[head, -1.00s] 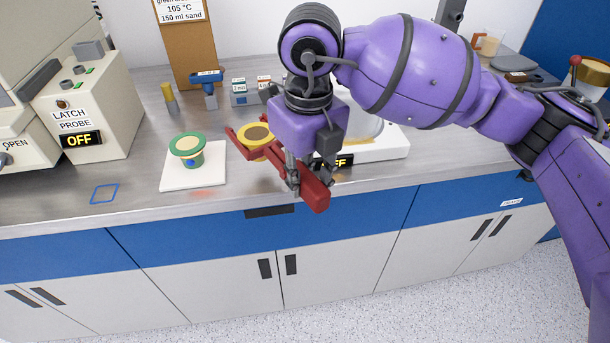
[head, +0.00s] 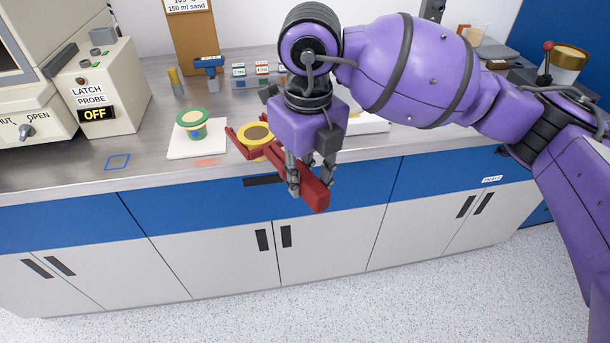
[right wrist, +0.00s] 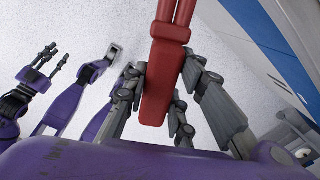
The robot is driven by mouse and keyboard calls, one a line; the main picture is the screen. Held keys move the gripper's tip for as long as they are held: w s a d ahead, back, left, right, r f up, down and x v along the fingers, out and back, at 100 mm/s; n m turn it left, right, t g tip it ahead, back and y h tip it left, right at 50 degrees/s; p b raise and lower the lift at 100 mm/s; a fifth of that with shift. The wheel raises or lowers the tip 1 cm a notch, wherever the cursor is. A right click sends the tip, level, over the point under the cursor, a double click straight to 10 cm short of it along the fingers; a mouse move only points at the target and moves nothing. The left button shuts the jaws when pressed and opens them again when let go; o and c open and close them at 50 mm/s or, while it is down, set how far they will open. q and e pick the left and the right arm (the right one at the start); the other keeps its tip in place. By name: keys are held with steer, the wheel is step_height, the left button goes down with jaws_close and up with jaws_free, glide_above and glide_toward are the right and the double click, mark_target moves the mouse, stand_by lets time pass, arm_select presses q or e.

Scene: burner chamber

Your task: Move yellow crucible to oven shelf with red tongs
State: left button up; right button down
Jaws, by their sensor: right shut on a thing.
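My right gripper (head: 308,182) is shut on the handle of the red tongs (head: 316,196). The handle also shows between its fingers in the right wrist view (right wrist: 163,85). The tongs' jaws reach around the yellow crucible (head: 255,133), which has a brown top and looks upright. The crucible appears held at the bench's front part; its height above the bench is hard to tell. The oven (head: 28,85) is at the far left; its shelf is not in view. My left gripper (right wrist: 42,65) shows only in the right wrist view, with its fingers apart and empty.
A green crucible (head: 192,125) stands on a white pad (head: 197,150), just left of the yellow one. A latch probe box (head: 112,88) reads OFF. A blue square (head: 117,161) marks bare bench. Small boxes (head: 262,75) stand behind the tongs.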

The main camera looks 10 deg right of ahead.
steer(key=shift+s, duration=0.1)
arm_select(q)
steer(key=shift+w, duration=0.1)
stand_by(0.3)
